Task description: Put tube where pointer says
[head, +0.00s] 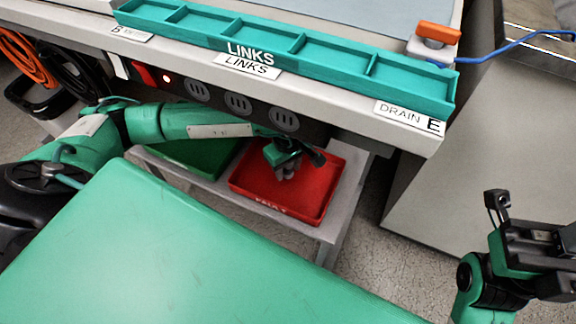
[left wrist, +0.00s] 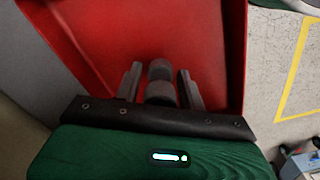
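My left gripper (head: 287,172) is low over the red tray (head: 322,200) on the lower shelf. In the left wrist view its two fingers (left wrist: 160,88) stand apart on either side of a short dark grey rounded piece (left wrist: 160,92). A gap shows on each side of it. I cannot tell whether this piece is the tube or whether it rests on the tray floor. My right gripper (head: 545,250) is at the right edge, away from the trays, its fingers unclear. I cannot make out a pointer for certain; an orange handle (head: 437,33) sits at the bench's right end.
A teal divided bin (head: 285,52) labelled LINKS lies along the bench edge, its compartments looking empty. A DRAIN E label (head: 408,116) is on the right. A green tray (head: 195,157) stands left of the red one. A blue cable (head: 510,45) runs right.

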